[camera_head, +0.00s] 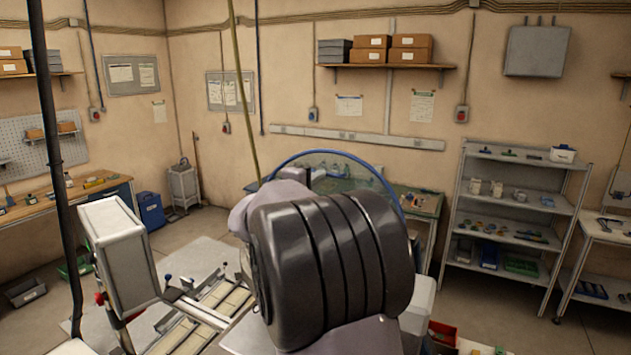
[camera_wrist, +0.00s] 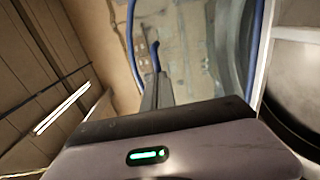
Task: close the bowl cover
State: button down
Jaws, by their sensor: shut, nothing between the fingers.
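The bowl cover (camera_head: 345,160) is a clear panel with a curved blue rim. It stands raised behind my arm in the head view, and its lower part is hidden. In the wrist view the clear panel (camera_wrist: 205,50) fills the upper middle, with its blue rim to the right. My gripper (camera_wrist: 155,78) shows there as dark, narrow fingers, shut and empty, pointing toward the panel. I cannot tell whether they touch it. A pale curved rim with a dark inside (camera_wrist: 300,85), possibly the bowl, is at the right. My arm hides the gripper in the head view.
A pale box-shaped unit (camera_head: 122,250) stands at the left, beside slatted trays (camera_head: 225,298) on a machine. A green-topped bench (camera_head: 425,203) is behind the cover. A grey shelf rack (camera_head: 515,195) stands at the right. Open floor shows between machine and left workbench.

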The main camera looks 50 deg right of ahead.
aim_at(329, 170)
jog(key=w+d, duration=0.1)
jog(key=d, duration=0.2)
jog(key=d+y, duration=0.1)
jog(key=d, duration=0.2)
jog(key=w+d+y+b, duration=0.1)
jog(key=d, duration=0.2)
jog(key=shift+w+d+f+g, duration=0.15)
jog(key=shift+w+f+g, duration=0.05)
jog(key=shift+w+g, duration=0.15)
jog(key=w+d+f+b, duration=0.2)
jog(key=d+f+b, duration=0.4)
jog(key=d+f, duration=0.2)
jog(key=shift+w+d+f, duration=0.2)
jog(key=shift+d+f, duration=0.05)
jog(key=shift+f, duration=0.3)
